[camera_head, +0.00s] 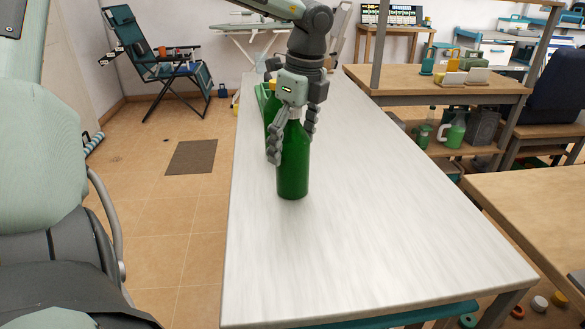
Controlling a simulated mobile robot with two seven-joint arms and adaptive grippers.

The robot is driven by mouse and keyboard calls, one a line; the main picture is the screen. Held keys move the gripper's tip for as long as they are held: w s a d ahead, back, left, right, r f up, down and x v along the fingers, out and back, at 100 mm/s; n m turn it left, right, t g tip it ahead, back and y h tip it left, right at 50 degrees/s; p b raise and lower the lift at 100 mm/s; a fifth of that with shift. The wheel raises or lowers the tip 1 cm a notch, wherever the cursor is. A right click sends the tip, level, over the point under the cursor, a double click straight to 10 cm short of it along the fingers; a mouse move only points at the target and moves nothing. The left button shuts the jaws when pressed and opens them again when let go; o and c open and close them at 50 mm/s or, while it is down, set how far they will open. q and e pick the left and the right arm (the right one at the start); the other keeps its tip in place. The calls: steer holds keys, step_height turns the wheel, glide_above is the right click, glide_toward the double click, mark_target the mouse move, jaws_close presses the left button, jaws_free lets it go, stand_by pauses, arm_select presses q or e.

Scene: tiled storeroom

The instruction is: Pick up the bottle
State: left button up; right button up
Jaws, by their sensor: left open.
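A dark green bottle (293,172) stands upright on the long white-topped table (340,240), near its left edge. My left gripper (291,147) comes down over the bottle's upper part from above. Its fingers are open, one on the left side of the bottle and one at its right. I cannot tell whether the fingers touch the glass. My right gripper is not in view.
Behind the gripper, another green bottle with a yellow cap (269,95) stands close by, partly hidden. The table's front and right are clear. Wooden tables (440,80) with tools stand at right. A folding chair (165,65) stands at back left.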

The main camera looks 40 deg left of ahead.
arm_select(q)
steer(key=c, duration=1.9)
jaws_close()
steer(key=shift+r, duration=0.15)
